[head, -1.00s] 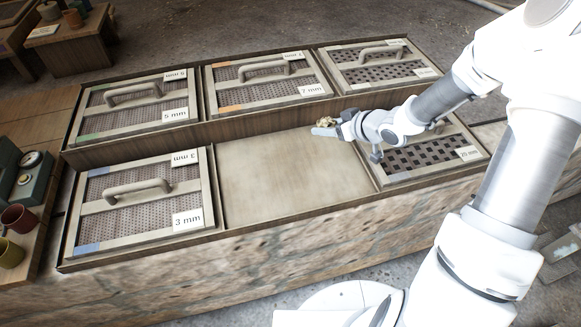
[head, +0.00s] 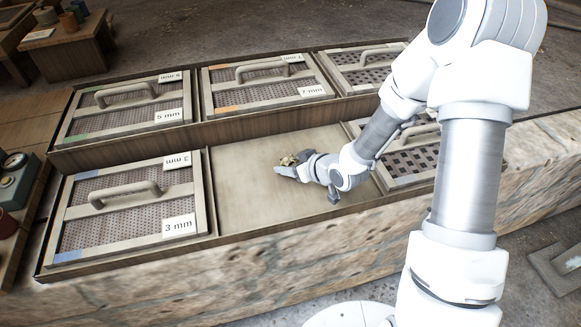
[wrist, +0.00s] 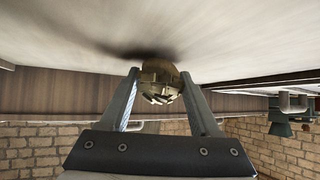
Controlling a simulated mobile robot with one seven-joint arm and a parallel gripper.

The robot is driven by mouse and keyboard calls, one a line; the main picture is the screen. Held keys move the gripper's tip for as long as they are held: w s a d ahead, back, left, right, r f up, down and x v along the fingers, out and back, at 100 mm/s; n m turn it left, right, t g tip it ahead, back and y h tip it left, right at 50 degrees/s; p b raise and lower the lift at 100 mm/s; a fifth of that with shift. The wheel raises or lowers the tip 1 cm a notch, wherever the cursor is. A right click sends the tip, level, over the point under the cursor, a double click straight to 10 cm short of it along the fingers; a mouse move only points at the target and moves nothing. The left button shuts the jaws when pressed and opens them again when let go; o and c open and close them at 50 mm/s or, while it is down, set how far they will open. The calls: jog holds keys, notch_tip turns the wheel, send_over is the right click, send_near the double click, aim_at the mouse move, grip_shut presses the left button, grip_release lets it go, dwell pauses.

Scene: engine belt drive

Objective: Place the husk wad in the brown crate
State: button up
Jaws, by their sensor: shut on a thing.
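The husk wad (head: 288,160) is a small, lumpy, yellow-brown clump. My gripper (head: 284,167) is shut on it, over the bare beige panel (head: 238,185) of the empty bay in the screen rack. In the wrist view the wad (wrist: 160,84) sits between the two grey fingers, close to a pale surface with a dark shadow beside it. I cannot tell whether the wad touches that surface. I cannot make out a separate brown crate in either view.
Framed screens with handles fill the other bays: 3 mm (head: 125,205) left, 5 mm (head: 130,105) and 7 mm (head: 265,83) behind, and a coarse one (head: 410,160) right. A wooden divider (head: 240,127) runs behind the bare panel. Side tables stand at the left.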

jog(key=shift+f, duration=0.25)
jog(key=o, duration=1.3)
jog(key=shift+o, duration=0.2)
jog(key=shift+r, duration=0.1)
